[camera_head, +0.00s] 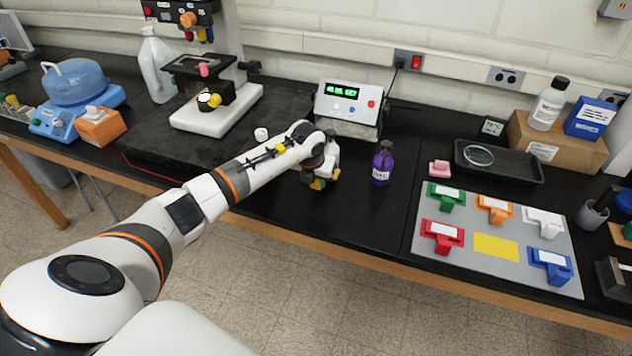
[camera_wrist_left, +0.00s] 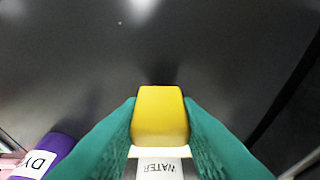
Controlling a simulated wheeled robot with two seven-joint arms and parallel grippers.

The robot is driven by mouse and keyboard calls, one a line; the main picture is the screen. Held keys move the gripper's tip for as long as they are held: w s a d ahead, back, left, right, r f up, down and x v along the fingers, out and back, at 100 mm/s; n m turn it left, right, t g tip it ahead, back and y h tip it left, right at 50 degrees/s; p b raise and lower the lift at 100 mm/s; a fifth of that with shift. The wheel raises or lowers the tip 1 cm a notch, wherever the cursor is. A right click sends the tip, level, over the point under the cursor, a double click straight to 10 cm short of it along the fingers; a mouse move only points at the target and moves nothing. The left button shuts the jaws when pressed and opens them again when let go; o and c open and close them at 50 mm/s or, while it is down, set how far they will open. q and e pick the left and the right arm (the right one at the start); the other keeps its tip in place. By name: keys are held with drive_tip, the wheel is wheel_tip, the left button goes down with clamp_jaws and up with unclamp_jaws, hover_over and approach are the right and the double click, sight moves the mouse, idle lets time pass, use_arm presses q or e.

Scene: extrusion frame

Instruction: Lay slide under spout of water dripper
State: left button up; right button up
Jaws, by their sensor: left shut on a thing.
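My left gripper (camera_head: 318,179) is low over the black bench, near its front edge, just left of a purple bottle. Its teal fingers are shut on a yellow block (camera_wrist_left: 160,116), which I take for the yellow slide's grip; a bit of yellow (camera_head: 318,185) shows below the fingers in the head view. A white label reading "WATER" (camera_wrist_left: 165,168) shows upside down just below the block in the wrist view. I cannot tell if it belongs to the held piece or to the water dripper. The dripper's spout is not clearly visible. My right gripper is not in view.
The purple bottle (camera_head: 382,168) stands close right. A white box with green digits (camera_head: 348,103) is behind. A grey board (camera_head: 428,240) with several coloured slide pieces and a bare yellow patch (camera_head: 496,247) is at right. A microscope-like stand (camera_head: 215,110) is left.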

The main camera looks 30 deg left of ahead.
use_arm(q)
drive_tip(key=shift+f+p, duration=0.3)
drive_tip(key=shift+f, duration=0.95)
drive_tip(key=o, duration=1)
drive_tip(key=shift+c, duration=0.2)
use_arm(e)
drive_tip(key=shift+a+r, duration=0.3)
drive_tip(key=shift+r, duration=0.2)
use_arm(q)
drive_tip(key=shift+r, duration=0.4)
drive_tip(key=b+v, duration=0.4)
drive_tip(key=v, duration=0.7)
drive_tip(key=shift+s+r, duration=0.15)
drive_tip(key=shift+r, duration=0.1)
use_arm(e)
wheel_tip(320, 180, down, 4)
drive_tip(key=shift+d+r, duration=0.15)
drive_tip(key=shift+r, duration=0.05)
